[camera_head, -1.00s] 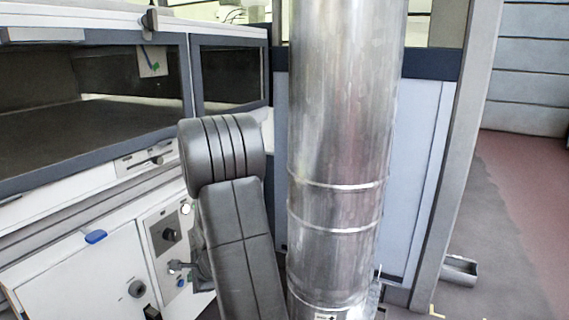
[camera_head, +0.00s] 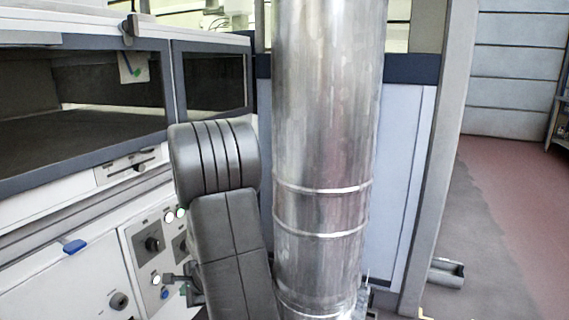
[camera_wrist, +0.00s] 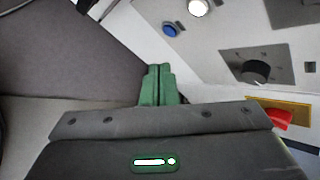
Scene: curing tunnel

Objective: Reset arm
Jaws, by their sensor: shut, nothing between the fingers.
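My gripper (camera_wrist: 158,85) shows in the wrist view with its two green fingers shut together and nothing between them. Its dark body fills the bottom of that view. The fingers are in front of a white machine front and a grey surface; I cannot tell the exact gap. In the head view a dark grey link of my arm stands upright before the machine, left of a shiny metal pipe.
The metal pipe (camera_head: 325,130) stands close on the right of my arm. The white machine has a dark windowed chamber (camera_head: 85,95) and a knob (camera_wrist: 256,70). A red switch (camera_wrist: 280,118) is on a yellow plate. Open floor (camera_head: 505,220) lies at the right.

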